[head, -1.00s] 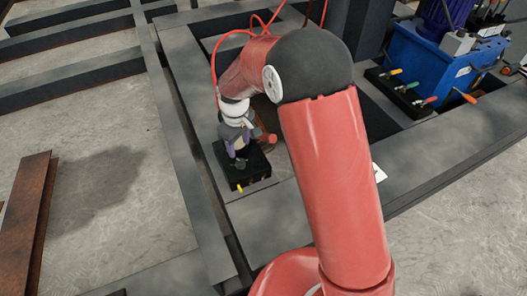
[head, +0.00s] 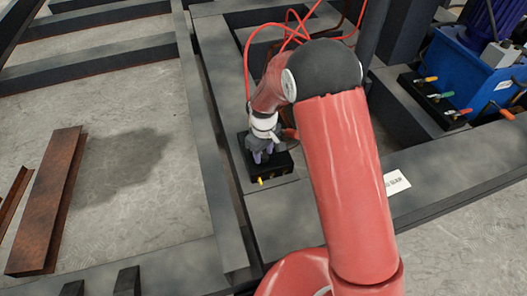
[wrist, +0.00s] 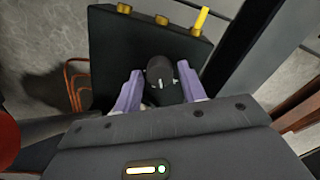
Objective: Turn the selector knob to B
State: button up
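The selector knob (wrist: 160,72) is dark and round with small pale marks, on top of a black box (wrist: 112,55). In the wrist view the two purple fingers of my gripper (wrist: 161,88) stand on either side of the knob. A gap shows between the knob and each finger, so the gripper looks open around it. In the head view my gripper (head: 261,157) is low over the black box (head: 284,168) and hides the knob. I cannot read any position letters on the box.
Brass fittings (wrist: 162,20) and a yellow lever (wrist: 201,20) line one edge of the box. Dark steel beams (head: 222,190) surround it. A blue hydraulic unit (head: 462,72) and a valve block with coloured levers (head: 437,100) stand at right. Red hoses (head: 247,60) hang behind my arm.

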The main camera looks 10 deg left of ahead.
aim_at(263, 155)
jog(key=c, duration=0.7)
jog(key=shift+m+b, duration=0.4)
jog(key=shift+m, duration=1)
jog(key=o, duration=1)
jog(key=shift+r, duration=0.1)
notch_tip(263, 155, up, 8)
jog(key=shift+f, duration=0.15)
